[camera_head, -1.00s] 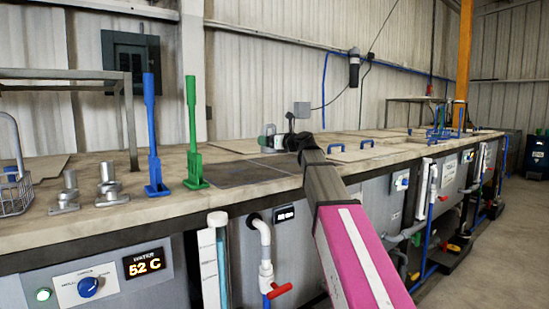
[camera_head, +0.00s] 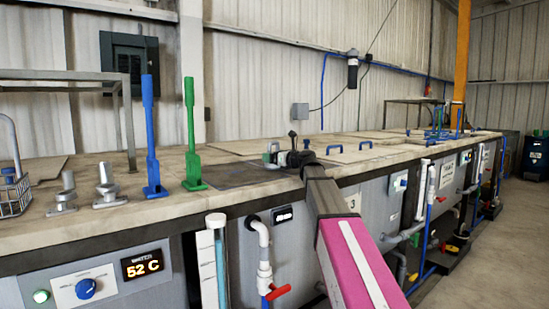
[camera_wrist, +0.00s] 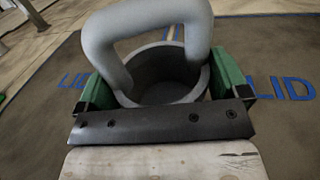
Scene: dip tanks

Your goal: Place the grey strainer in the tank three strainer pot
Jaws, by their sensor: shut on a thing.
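In the wrist view, the grey strainer (camera_wrist: 148,30) is a round cup with a thick looped handle. My gripper (camera_wrist: 165,88) has its green fingers on both sides of the cup and is shut on it. Under it is a dark lid (camera_wrist: 40,115) with blue LID lettering. In the head view, my gripper (camera_head: 271,155) is small, just over the dark lid (camera_head: 232,176) on the bench; the strainer is hard to make out there. A "3" label (camera_head: 352,202) is on the tank front to the right. I cannot pick out the tank three strainer pot.
A blue tool (camera_head: 151,135) and a green tool (camera_head: 191,130) stand upright left of my gripper. Two grey metal pieces (camera_head: 108,185) and a wire basket (camera_head: 14,192) are farther left. Pale lids with blue handles (camera_head: 335,148) lie to the right.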

